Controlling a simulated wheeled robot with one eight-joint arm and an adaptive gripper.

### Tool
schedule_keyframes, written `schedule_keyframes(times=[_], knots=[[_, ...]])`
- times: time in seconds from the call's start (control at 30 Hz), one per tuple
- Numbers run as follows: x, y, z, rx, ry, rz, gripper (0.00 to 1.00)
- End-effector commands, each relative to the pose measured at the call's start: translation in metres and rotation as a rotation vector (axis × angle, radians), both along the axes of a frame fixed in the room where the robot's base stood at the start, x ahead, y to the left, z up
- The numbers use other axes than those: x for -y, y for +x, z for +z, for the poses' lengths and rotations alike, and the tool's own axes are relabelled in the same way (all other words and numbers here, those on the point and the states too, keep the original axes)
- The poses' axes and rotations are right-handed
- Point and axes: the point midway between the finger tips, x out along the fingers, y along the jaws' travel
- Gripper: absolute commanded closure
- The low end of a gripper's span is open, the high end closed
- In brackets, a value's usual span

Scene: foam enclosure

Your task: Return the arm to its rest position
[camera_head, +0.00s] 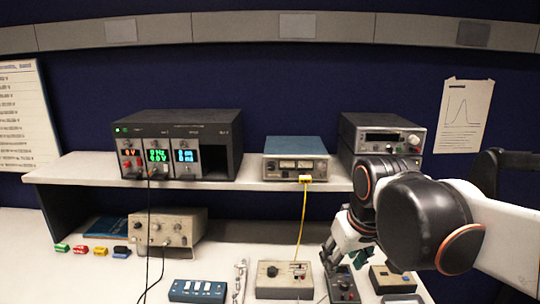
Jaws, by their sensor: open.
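My arm comes in from the right edge and bends down over the lower bench top. My gripper (340,258) is at the arm's end, pointing down, with its fingers open. It is just above a small dark box with knobs (343,286). I cannot tell whether the fingers touch that box. Nothing clear shows between the fingers. My arm links hide the right part of the shelf and the bench behind them.
A shelf (80,170) carries a black three-panel instrument (215,130), a blue-topped meter (297,155) and stacked dark units (385,132). On the bench are a beige instrument (168,228), a blue switch box (198,291) and a beige box (284,279). A yellow cable (302,215) hangs down.

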Motion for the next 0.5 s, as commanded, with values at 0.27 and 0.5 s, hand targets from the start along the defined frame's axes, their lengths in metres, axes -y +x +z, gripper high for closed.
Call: schedule_keyframes(times=[0.27, 0.5], knots=[[0.031, -0.071, -0.021, 0.123, 0.05, -0.146, 0.56], [0.046, -0.107, -0.044, 0.202, 0.085, -0.233, 0.56]])
